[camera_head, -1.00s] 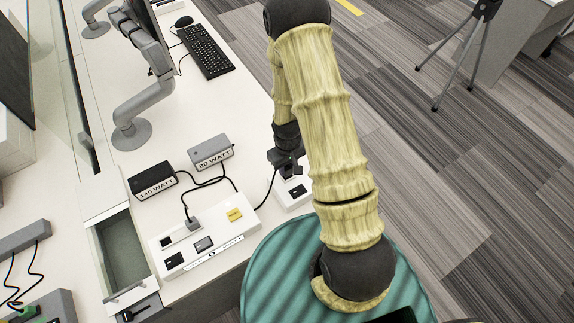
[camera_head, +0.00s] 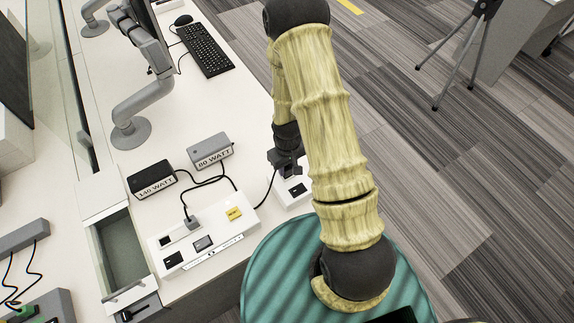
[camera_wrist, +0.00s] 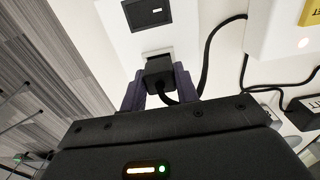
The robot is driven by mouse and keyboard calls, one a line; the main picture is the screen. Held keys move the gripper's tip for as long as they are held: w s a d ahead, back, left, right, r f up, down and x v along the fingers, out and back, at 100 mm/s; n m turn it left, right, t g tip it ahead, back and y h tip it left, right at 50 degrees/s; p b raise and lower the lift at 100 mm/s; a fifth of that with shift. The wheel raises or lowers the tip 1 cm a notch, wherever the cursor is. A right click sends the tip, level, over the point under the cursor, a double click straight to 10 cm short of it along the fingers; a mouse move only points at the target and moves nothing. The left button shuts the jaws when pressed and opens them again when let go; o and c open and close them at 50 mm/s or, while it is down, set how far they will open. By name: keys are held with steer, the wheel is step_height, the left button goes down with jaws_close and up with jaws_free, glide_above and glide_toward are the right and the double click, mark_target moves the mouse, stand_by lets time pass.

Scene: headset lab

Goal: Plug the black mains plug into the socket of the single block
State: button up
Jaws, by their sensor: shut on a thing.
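The single block (camera_head: 299,203) is a small white block at the table's right edge, partly hidden by my arm. In the wrist view, the block (camera_wrist: 118,22) shows a black square fitting on its top. My gripper (camera_head: 285,166) is over the far end of the block. In the wrist view, my gripper (camera_wrist: 159,84) is shut on the black mains plug (camera_wrist: 159,70), with a dark finger on each side.
A wider white block (camera_head: 216,243) with another plug (camera_head: 192,222) and a yellow label stands to the left. Two adapters, black (camera_head: 150,174) and grey (camera_head: 208,146), lie behind with black cables. A glass-lidded tray (camera_head: 122,250) is at the left.

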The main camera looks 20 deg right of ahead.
steer(key=shift+f+b, duration=0.45)
steer(key=shift+f, duration=0.2)
steer(key=o, duration=1.1)
steer(key=shift+r, duration=0.1)
steer(key=shift+c, duration=0.2)
steer(key=shift+r, duration=0.1)
step_height(320, 180, up, 17)
steer(key=shift+b, duration=0.45)
steer(key=shift+w, duration=0.1)
steer(key=shift+r, duration=0.1)
steer(key=s+r+m+t, duration=0.2)
steer(key=s+r+m, duration=0.1)
steer(key=s+r, duration=0.4)
steer(key=shift+s+d+t, duration=0.25)
steer(key=shift+s+t, duration=0.05)
steer(key=shift+s, duration=0.45)
